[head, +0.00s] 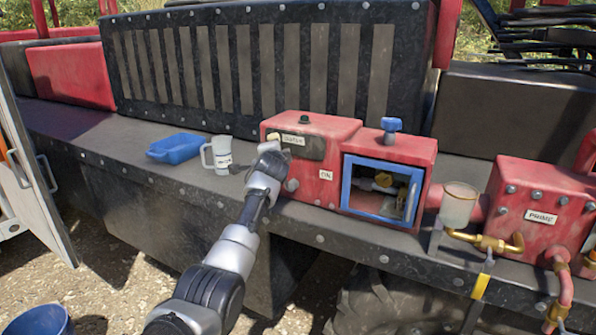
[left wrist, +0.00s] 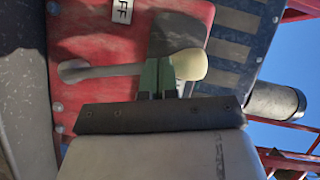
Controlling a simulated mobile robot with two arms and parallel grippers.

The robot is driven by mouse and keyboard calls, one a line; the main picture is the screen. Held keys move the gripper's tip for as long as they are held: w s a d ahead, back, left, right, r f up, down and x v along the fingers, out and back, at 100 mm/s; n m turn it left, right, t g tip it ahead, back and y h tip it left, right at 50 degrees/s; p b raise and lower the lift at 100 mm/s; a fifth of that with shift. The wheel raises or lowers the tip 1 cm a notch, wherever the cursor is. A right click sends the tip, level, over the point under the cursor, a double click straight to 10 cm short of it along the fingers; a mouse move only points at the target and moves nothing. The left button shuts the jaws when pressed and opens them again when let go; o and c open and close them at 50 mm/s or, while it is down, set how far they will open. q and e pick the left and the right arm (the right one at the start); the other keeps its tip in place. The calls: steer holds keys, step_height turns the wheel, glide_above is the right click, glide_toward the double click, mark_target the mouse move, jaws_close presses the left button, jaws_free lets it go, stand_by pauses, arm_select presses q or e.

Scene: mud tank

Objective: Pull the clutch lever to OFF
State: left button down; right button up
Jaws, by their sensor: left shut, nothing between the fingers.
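The red clutch box (head: 335,130) stands on the dark ledge. It has a label reading CLUTCH at its top left and an ON label (head: 326,175) at lower right. My left gripper (head: 268,147) is at the box's left front and partly hides the lever; the cream lever knob (head: 273,137) shows just above it. In the left wrist view the lever's pale knob (left wrist: 190,64) and grey shaft (left wrist: 105,71) lie across the red face, and an OFF label (left wrist: 122,10) is at the top edge. My closed green fingertips (left wrist: 158,78) overlap the shaft beside the knob; I cannot tell if they touch.
A white mug (head: 219,155) and a blue tray (head: 176,148) stand left of the box. Right of the lever is a blue-framed window (head: 347,185) with a blue knob (head: 391,126) above. A PRIME box (head: 540,190) with brass pipes is further right.

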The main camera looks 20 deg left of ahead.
arm_select(q)
steer(key=shift+w+a+f, duration=0.15)
steer(key=shift+a, duration=0.4)
arm_select(e)
steer(key=shift+s+d+r, duration=0.1)
steer(key=shift+d, duration=0.25)
steer(key=shift+s, duration=0.1)
